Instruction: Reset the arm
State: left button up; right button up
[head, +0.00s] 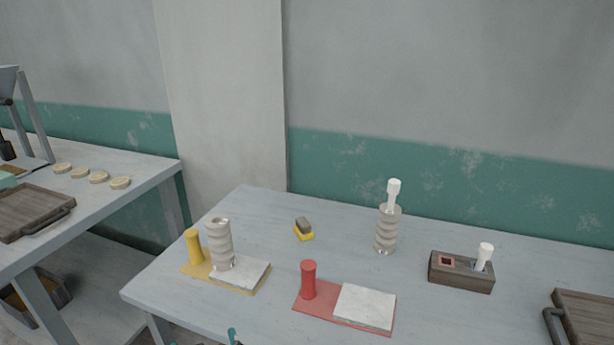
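Only a small teal and dark tip (234,336) shows at the bottom edge, left of centre, in front of the table. It looks like part of my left gripper, but too little shows to tell whether it is open or shut. My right gripper is not in view. Neither arm's links can be made out. No held object is visible.
The grey table (290,215) carries a yellow board (250,288) with a ribbed grey cylinder, a red board (312,311) with a red post, a yellow-grey block (304,229), a ribbed cylinder with a white tool (386,232), a wooden holder (460,279) and a tray (590,318).

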pick_arm(q)
jog(key=s+a+f+n+g+h, duration=0.1)
jog(key=s+f+n+g+h, duration=0.3)
jog(key=s+f+n, duration=0.6)
jog(key=s+a+f+n+g+h, duration=0.15)
jog(key=s+f+n+g, duration=0.4)
jog(key=n, duration=0.85)
jog(key=s+f+g+p, duration=0.1)
jog(key=s+f, duration=0.1)
jog(key=f, duration=0.8)
jog(key=s+f+g, duration=0.1)
jog(key=s+f, duration=0.1)
jog(key=f, duration=0.7)
jog(key=s+a+f+g+p, duration=0.1)
jog(key=s+a+f, duration=0.1)
jog(key=s+f, duration=1.2)
jog(key=shift+s, duration=0.6)
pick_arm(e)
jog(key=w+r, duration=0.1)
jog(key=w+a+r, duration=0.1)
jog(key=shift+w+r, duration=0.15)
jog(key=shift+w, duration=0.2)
